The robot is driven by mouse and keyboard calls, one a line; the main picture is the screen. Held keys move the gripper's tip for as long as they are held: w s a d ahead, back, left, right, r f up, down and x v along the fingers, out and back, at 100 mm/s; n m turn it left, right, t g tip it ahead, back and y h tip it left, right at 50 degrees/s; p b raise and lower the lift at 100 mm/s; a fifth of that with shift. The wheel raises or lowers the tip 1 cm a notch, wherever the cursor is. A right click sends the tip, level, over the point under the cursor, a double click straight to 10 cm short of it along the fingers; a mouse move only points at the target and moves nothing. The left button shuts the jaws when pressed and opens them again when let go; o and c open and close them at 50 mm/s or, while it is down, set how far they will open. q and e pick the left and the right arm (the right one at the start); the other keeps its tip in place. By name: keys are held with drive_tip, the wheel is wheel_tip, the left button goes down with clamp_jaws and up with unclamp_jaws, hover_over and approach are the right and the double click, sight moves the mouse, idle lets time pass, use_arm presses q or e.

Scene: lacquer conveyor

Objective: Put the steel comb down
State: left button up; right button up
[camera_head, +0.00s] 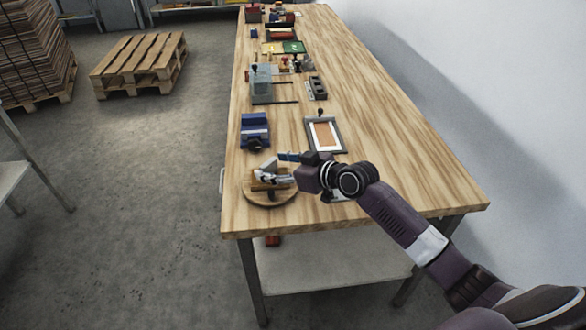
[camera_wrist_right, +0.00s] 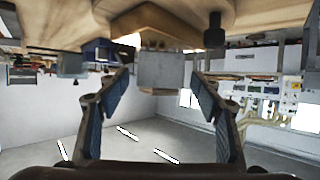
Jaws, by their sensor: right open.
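My right gripper (camera_head: 272,168) reaches in from the right over the round wooden board (camera_head: 270,199) at the near left of the bench. Its fingers are spread. In the right wrist view the two fingers (camera_wrist_right: 160,78) stand wide apart with nothing held between them. A wooden block (camera_head: 262,185) sits on the round board, partly behind the fingers. I cannot pick out the steel comb for certain; it may be hidden by the gripper or among the small parts on the board. My left gripper is not in view.
A blue vice (camera_head: 255,130) and a framed tray (camera_head: 325,136) lie beyond the gripper. A grey device (camera_head: 262,84) and several smaller items stand farther along the bench (camera_head: 400,150). The bench's right side is clear. A pallet (camera_head: 140,57) lies on the floor.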

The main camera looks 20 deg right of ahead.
drive_tip(key=b+v, duration=0.1)
drive_tip(key=v, duration=0.8)
drive_tip(key=shift+s+d+r, duration=0.15)
drive_tip(key=shift+s, duration=0.2)
